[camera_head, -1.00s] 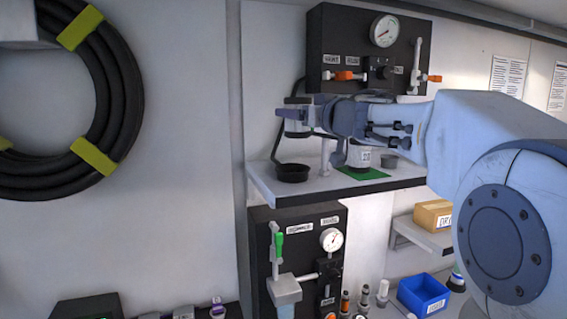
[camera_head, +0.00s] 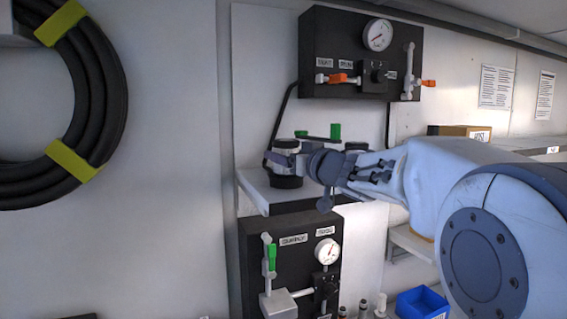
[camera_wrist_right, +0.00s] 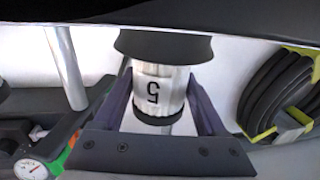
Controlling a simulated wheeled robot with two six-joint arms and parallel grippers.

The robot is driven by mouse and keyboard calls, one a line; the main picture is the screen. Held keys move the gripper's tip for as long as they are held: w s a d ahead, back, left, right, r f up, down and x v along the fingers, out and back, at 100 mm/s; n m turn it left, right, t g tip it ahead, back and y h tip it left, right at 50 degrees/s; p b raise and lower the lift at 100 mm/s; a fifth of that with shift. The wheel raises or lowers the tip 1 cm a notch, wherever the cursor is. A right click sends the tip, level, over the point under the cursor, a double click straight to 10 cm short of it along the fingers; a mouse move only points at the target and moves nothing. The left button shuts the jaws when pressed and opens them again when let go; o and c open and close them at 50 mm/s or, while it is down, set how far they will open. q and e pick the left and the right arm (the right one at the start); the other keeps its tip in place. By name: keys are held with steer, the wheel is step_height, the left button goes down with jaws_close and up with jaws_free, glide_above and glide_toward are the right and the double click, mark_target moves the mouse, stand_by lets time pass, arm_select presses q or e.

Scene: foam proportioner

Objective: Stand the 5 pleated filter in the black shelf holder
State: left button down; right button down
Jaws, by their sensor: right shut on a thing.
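The pleated filter (camera_head: 287,145) is white with a dark 5, which reads upside down on it in the right wrist view (camera_wrist_right: 153,85). My right gripper (camera_head: 284,160) is shut around its side, one finger on each side in the wrist view (camera_wrist_right: 161,103). The black shelf holder (camera_head: 286,182) is a round cup on the white shelf, directly below the filter. In the wrist view the holder (camera_wrist_right: 165,45) meets the filter's end. The filter looks upright; how deep it sits in the cup I cannot tell. My left gripper is not in view.
A black gauge panel (camera_head: 345,55) with orange-handled valves hangs above the shelf (camera_head: 256,190). A second panel (camera_head: 255,235) stands below it. Green parts (camera_head: 335,131) show behind my gripper. A blue bin (camera_head: 422,303) is at lower right. A coiled hose (camera_head: 110,95) hangs at left.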

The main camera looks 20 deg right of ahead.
jaws_free()
steer(key=shift+w+f, duration=0.15)
steer(key=shift+f, duration=0.35)
steer(key=v, duration=0.9)
steer(key=shift+s+r+b, duration=0.3)
steer(key=shift+s+r, duration=0.05)
steer(key=shift+r, duration=0.05)
steer(key=p+v, duration=0.2)
steer(key=p, duration=0.4)
steer(key=shift+s+f, duration=0.15)
steer(key=shift+s, duration=0.05)
